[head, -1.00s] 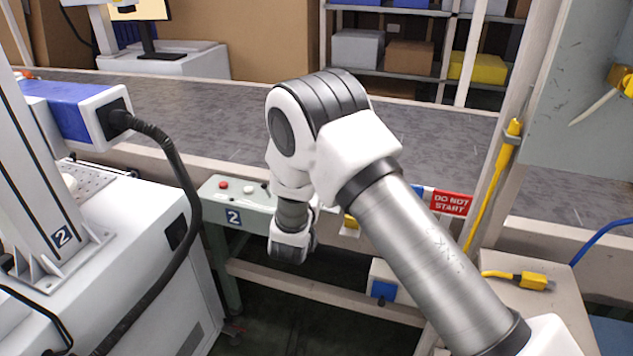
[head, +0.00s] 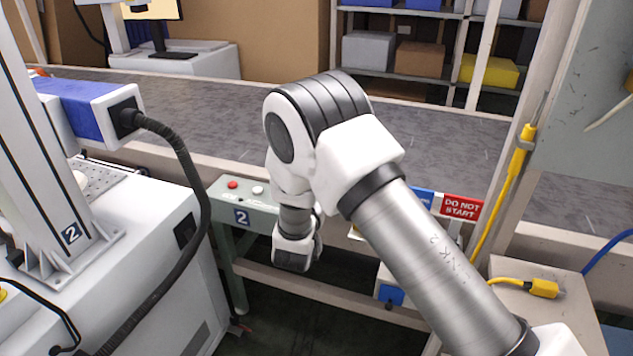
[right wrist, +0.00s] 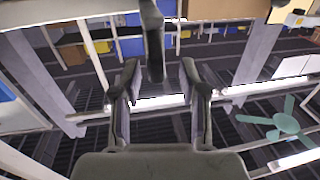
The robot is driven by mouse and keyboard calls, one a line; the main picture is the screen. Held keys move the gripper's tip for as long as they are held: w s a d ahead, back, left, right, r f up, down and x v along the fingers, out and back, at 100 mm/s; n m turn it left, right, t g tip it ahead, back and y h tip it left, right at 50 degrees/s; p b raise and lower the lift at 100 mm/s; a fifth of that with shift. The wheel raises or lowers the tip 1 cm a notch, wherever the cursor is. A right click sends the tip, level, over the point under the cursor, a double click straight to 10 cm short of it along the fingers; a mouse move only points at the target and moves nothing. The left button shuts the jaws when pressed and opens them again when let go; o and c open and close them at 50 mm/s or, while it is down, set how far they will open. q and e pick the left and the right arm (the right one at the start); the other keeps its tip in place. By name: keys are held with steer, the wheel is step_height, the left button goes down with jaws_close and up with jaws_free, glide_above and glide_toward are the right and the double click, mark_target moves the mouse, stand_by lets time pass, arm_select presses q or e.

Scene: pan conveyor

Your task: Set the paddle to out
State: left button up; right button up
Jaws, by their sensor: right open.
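I cannot clearly make out the paddle in either view. In the right wrist view, my right gripper (right wrist: 160,98) is open, its two dark fingers apart. A dark upright bar (right wrist: 153,45) reaches down from the top edge, its end in line with the gap between the fingers. I cannot tell what the bar is or whether it touches them. In the head view, my right arm's wrist points down in front of the green-grey control box (head: 228,207) marked 2, covering its right end; the gripper itself is hidden. The box shows a red and a white button. My left gripper is out of view.
The conveyor belt (head: 215,113) runs across behind my arm. A red DO NOT START sign (head: 462,207) and a yellow-handled cable (head: 522,150) are right of it. A white machine (head: 140,235) with a black hose (head: 190,170) fills the left. Dark floor lies below.

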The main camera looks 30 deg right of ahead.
steer(key=v, duration=0.6)
steer(key=shift+w, duration=0.1)
